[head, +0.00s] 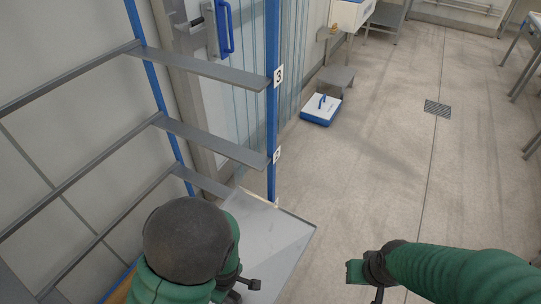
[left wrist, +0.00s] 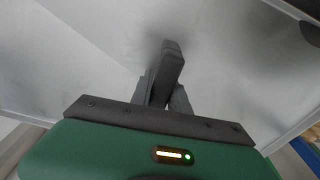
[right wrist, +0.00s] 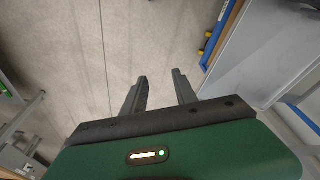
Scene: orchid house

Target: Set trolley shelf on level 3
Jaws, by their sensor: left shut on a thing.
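The trolley has blue uprights (head: 272,120) and grey level rails (head: 205,70). The top visible rail carries a plate marked 3 (head: 278,76), and the one below it a plate marked 2. The grey shelf panel (head: 275,235) is at the trolley's lower end, below the level 2 rail, partly hidden by my left arm. My left gripper (head: 248,287) is shut on the shelf, whose surface fills much of the left wrist view (left wrist: 235,50). My right gripper (right wrist: 160,80) is open and empty over the floor, to the right of the shelf (right wrist: 275,55).
A white and blue box (head: 321,109) stands on the floor beyond the trolley, near a grey step (head: 337,76). A drain grate (head: 438,108) lies in the floor. Bench legs (head: 525,75) stand at the right edge. The middle floor is clear.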

